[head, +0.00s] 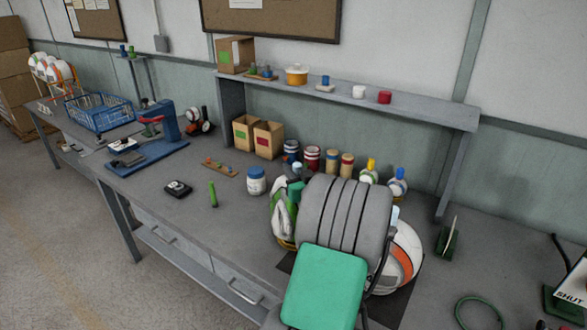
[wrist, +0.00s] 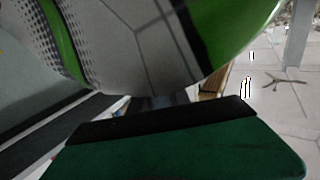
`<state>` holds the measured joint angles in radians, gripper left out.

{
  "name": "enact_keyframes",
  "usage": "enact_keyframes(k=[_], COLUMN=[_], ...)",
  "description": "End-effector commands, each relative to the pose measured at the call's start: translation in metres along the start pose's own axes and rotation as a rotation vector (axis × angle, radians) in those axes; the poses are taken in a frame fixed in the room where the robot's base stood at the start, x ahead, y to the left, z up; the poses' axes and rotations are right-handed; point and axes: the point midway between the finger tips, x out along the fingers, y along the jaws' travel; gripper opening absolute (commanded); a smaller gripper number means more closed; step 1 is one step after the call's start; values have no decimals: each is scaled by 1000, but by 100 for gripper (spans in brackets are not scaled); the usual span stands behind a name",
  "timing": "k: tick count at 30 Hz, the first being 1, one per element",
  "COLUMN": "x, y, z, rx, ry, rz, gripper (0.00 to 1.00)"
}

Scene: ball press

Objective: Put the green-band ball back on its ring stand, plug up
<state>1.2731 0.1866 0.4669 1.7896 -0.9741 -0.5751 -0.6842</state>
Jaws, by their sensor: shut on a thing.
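The green-band ball (head: 283,214), white with green and dark grey patches, shows in the head view just left of my arm, which hides much of it. In the wrist view the ball (wrist: 150,45) fills the top of the picture, right against the black-edged green finger of my gripper (wrist: 165,118). My gripper is shut on the ball; the second finger is not clear. A yellowish rim (head: 287,244) shows below the ball in the head view; I cannot tell whether it is the ring stand or whether the ball touches it. The plug is not visible.
An orange-band ball (head: 405,256) is close right of my arm on a dark mat (head: 398,304). The front left bench top is mostly clear.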

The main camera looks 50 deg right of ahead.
Motion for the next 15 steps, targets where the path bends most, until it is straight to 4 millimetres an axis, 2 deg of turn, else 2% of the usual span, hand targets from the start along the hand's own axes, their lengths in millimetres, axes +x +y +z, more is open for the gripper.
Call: enact_keyframes(k=[11, 12, 15], x=[0, 0, 0], y=[0, 0, 0], z=[6, 6, 6], rx=[-3, -1, -1], ry=[3, 0, -1], rz=[0, 0, 0], gripper=[0, 25, 33])
